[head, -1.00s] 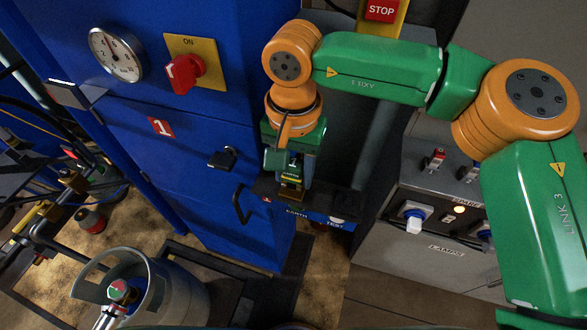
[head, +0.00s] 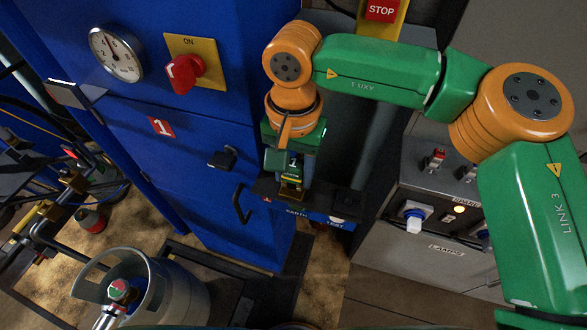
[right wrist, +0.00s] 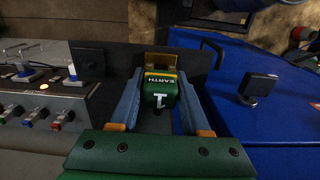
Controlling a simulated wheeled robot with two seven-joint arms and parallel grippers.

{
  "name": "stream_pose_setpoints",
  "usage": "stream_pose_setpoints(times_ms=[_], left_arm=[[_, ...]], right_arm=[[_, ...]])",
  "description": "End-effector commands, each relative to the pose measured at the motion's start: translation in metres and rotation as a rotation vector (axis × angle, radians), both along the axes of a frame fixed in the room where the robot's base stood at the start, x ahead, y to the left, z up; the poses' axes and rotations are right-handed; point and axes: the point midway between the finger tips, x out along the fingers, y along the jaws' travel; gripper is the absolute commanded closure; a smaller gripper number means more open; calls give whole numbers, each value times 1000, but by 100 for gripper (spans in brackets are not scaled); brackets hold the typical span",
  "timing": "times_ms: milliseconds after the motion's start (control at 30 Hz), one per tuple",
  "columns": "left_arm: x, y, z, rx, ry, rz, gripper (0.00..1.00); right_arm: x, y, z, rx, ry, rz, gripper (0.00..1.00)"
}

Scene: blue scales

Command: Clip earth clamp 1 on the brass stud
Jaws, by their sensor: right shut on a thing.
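Earth clamp 1 (right wrist: 158,92) is a green block with a white 1, a yellow stripe, an EARTH label and brass jaws at its far end. It also shows in the head view (head: 293,163). My right gripper (right wrist: 160,106) is shut on it, with one blue-grey finger on each side. In the head view the right gripper (head: 290,176) points down over the dark shelf marked EARTH and TEST (head: 346,200). The brass jaws are at this shelf. I cannot make out the brass stud apart from them, nor whether the jaws are around it. My left gripper is not in view.
A blue cabinet (head: 150,200) with a black handle (head: 241,204) and a padlock-like black part (head: 223,159) stands left of the clamp. A grey lamp panel (head: 410,250) stands right. A gas cylinder (head: 180,292) is at lower left.

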Motion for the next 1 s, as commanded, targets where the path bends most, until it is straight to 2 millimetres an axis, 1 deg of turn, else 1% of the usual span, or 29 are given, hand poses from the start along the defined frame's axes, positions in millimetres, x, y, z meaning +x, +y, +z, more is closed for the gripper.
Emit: stream_pose_setpoints(times_ms=[533, 567, 600, 667, 700, 1000], left_arm=[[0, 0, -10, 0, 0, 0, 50], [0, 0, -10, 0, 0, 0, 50], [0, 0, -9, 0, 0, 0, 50], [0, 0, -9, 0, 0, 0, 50], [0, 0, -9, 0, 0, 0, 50], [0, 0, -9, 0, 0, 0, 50]], right_arm=[[0, 0, -12, 0, 1, 0, 100], [0, 0, -12, 0, 1, 0, 51], [0, 0, -11, 0, 1, 0, 40], [0, 0, -11, 0, 1, 0, 24], [0, 0, -11, 0, 0, 0, 19], [0, 0, -9, 0, 0, 0, 19]])
